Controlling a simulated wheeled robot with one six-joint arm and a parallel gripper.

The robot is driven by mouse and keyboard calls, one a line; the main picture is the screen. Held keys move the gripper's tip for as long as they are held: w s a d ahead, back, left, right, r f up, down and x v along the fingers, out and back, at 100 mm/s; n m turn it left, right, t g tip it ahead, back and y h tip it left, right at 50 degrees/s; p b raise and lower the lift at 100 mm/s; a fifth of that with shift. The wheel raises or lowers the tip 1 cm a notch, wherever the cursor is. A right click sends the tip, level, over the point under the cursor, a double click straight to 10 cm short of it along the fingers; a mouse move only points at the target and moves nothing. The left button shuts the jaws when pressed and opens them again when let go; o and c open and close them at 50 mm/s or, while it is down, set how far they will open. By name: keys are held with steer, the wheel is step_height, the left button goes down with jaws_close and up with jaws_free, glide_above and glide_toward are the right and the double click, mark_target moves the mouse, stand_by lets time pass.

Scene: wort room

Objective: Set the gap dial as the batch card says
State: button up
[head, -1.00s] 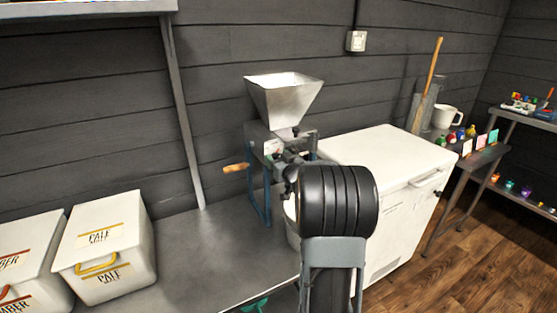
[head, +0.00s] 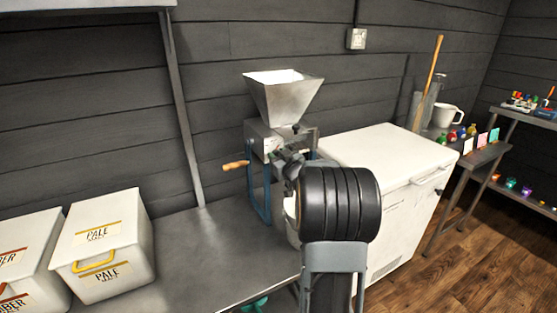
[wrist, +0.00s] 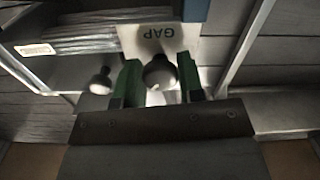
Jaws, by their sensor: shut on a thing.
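The grain mill (head: 258,139) stands on the bench with a metal hopper (head: 285,98) on top. In the wrist view its pale plate (wrist: 185,50) reads GAP, upside down. The dark round gap dial (wrist: 160,72) sits below that word, between the two green fingertips of my gripper (wrist: 161,80). My gripper is shut on the dial. The dial's pointer and scale marks cannot be made out. In the head view my own arm hides most of the gripper and the dial. No batch card can be read.
A second dark knob (wrist: 101,82) sits beside the gripper in the wrist view. The mill's wooden crank handle (head: 236,165) sticks out left. White bins (head: 100,245) stand on the bench's left, a white chest (head: 395,180) at right. The middle of the bench is clear.

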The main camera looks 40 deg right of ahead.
steer(key=shift+n+b, duration=2.7)
steer(key=shift+n, duration=0.8)
steer(key=o, duration=0.9)
steer(key=s, duration=0.4)
steer(key=s+a+p, duration=0.1)
steer(key=s, duration=0.4)
steer(key=s+p, duration=0.1)
steer(key=s, duration=0.3)
steer(key=shift+s+a, duration=0.4)
steer(key=shift+r, duration=0.15)
